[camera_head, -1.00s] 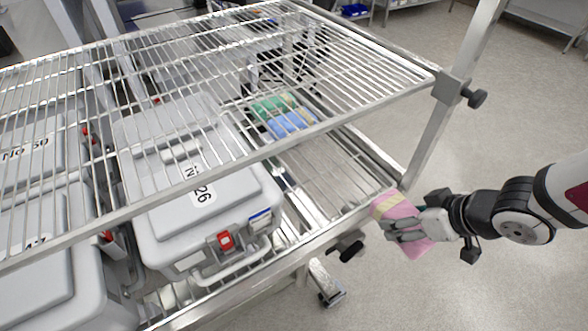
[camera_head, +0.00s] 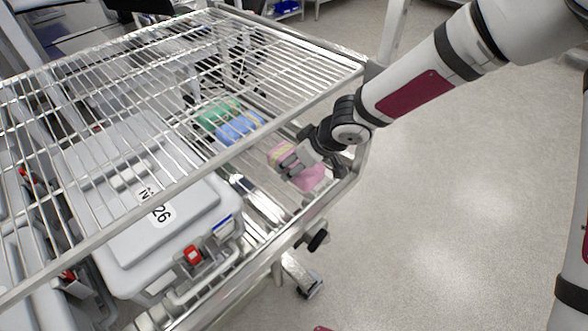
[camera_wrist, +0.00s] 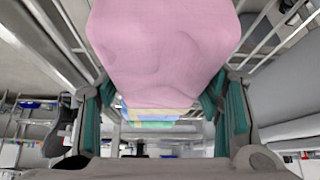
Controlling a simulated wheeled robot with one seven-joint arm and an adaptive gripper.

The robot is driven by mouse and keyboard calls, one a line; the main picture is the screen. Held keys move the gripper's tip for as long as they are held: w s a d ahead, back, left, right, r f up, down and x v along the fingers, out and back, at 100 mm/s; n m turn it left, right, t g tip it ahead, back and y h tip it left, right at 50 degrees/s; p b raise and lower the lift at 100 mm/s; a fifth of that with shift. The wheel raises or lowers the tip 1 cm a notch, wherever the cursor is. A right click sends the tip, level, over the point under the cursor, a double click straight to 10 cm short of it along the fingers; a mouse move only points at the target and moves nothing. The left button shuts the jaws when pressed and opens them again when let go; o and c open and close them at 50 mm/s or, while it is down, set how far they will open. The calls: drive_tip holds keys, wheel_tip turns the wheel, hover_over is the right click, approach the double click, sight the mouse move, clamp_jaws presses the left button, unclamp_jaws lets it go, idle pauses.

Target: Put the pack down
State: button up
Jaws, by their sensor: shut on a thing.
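The pink pack (camera_head: 308,178) with a pale yellow band is in my gripper (camera_head: 290,168), at the right end of the cart's lower shelf and below the upper wire rack. In the wrist view the pink pack (camera_wrist: 160,50) fills the upper middle, between the two teal-padded fingers. My gripper is shut on it. Whether the pack touches the shelf I cannot tell. A blue pack (camera_head: 240,128) and a green pack (camera_head: 217,114) lie on the lower shelf farther back; bands of blue and green also show past the pink pack in the wrist view.
The upper wire rack (camera_head: 190,95) covers the lower shelf from above. A grey lidded box marked 26 (camera_head: 150,215) stands left of the pack, with more grey boxes at far left. A cart post (camera_head: 390,35) stands behind my arm. Open floor lies right.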

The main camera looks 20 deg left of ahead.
sight(313, 169)
drive_tip(key=shift+w+a+f+b, duration=0.1)
drive_tip(key=shift+a+f+b, duration=0.15)
drive_tip(key=shift+f+b, duration=0.65)
drive_tip(key=shift+d+f+b, duration=0.1)
drive_tip(key=shift+f+b, duration=0.4)
drive_tip(key=shift+f, duration=0.4)
drive_tip(key=o, duration=1.4)
drive_tip(key=shift+c, duration=0.2)
drive_tip(key=shift+r, duration=0.1)
drive_tip(key=p+v, duration=0.6)
drive_tip(key=v, duration=0.4)
drive_tip(key=shift+d, duration=0.1)
drive_tip(key=shift+v, duration=0.95)
